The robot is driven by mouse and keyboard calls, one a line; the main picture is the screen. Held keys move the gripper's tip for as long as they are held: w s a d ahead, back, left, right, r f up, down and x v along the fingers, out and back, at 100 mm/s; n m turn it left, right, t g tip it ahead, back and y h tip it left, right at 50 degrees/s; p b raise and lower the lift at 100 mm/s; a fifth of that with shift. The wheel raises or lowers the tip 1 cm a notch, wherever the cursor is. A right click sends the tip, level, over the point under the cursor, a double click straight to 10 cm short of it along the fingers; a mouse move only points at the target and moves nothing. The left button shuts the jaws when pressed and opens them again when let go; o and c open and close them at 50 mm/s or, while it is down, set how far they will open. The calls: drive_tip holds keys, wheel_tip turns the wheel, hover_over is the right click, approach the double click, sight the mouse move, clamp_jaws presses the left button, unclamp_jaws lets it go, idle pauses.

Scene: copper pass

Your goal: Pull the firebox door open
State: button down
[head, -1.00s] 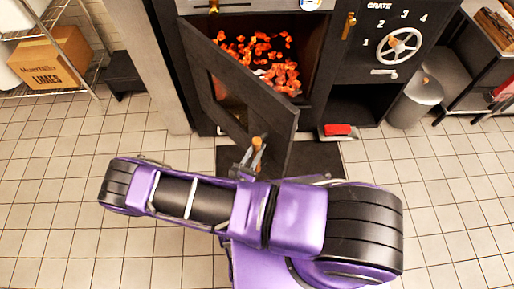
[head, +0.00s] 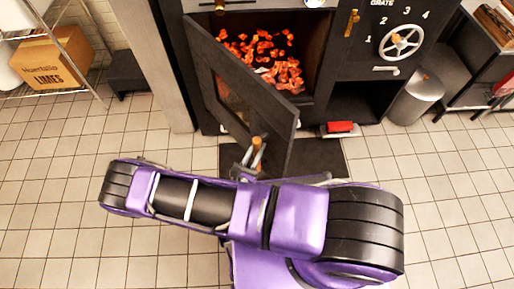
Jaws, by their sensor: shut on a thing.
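The firebox door (head: 235,88) is a dark panel with a window. It is hinged at its left edge and stands swung well open toward me. Behind it the firebox (head: 265,60) shows glowing orange coals. The door's wooden-tipped handle (head: 257,143) is near its free lower right edge. My gripper (head: 254,156) is at this handle and shut on it. My purple arm hides part of the gripper and the floor below.
A handwheel (head: 401,42) with numbers is on the panel at the right. A red brush-like thing (head: 340,128) lies low at the front. A grey bin (head: 416,98) stands at the right. A cardboard box (head: 52,60) is on a rack at the left. The tiled floor around my arm is clear.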

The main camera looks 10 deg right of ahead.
drive_tip(key=c, duration=0.8)
unclamp_jaws()
drive_tip(key=shift+w+a, duration=0.1)
drive_tip(key=shift+o, duration=0.2)
drive_tip(key=v, duration=1.7)
drive_tip(key=shift+a, duration=0.15)
